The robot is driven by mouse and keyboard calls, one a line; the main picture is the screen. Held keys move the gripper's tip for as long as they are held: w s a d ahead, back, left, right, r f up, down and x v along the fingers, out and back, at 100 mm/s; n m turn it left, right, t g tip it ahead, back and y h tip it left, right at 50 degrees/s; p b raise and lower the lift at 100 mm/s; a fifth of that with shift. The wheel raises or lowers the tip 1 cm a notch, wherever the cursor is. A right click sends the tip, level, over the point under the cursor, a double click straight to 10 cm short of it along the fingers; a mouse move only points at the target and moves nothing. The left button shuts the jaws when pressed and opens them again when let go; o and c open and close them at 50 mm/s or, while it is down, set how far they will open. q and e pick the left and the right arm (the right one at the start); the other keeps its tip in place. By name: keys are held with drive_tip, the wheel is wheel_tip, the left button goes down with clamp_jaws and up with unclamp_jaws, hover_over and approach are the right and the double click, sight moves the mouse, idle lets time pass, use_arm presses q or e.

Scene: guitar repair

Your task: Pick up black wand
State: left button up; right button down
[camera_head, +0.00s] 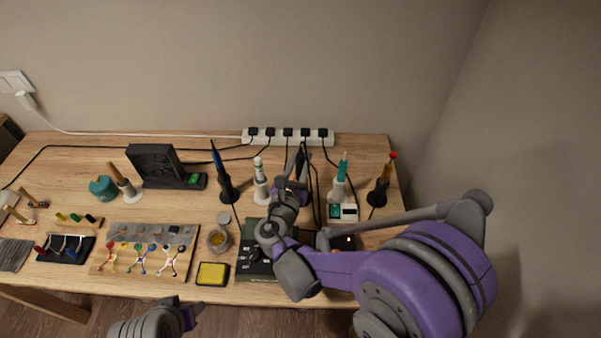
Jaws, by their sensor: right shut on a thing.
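My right gripper (293,186) reaches over the table from the right, among the row of upright tools at the back. It is shut on a dark, slim wand (301,160), whose upper part shows just beyond the fingers. The gripper and my arm hide the wand's lower part and any stand under it, so I cannot tell if it is lifted. My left gripper (190,314) is low at the bottom edge, in front of the table, away from the wand. Its fingers do not show clearly.
A blue-tipped tool (220,172), a white tool (260,180), a teal tool (341,179) and a red-tipped black tool (384,179) stand close around. Cables run to a white power strip (288,137). A black fan box (155,165) and yellow sponge (212,274) sit left.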

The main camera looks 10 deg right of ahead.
wheel_tip(320, 180, up, 10)
drive_tip(key=shift+r+p, duration=0.1)
drive_tip(key=shift+p, duration=0.8)
drive_tip(key=c, duration=1.1)
unclamp_jaws()
clamp_jaws()
drive_tip(key=shift+r+p, duration=0.35)
drive_tip(key=shift+r, duration=0.05)
drive_tip(key=shift+f, duration=0.1)
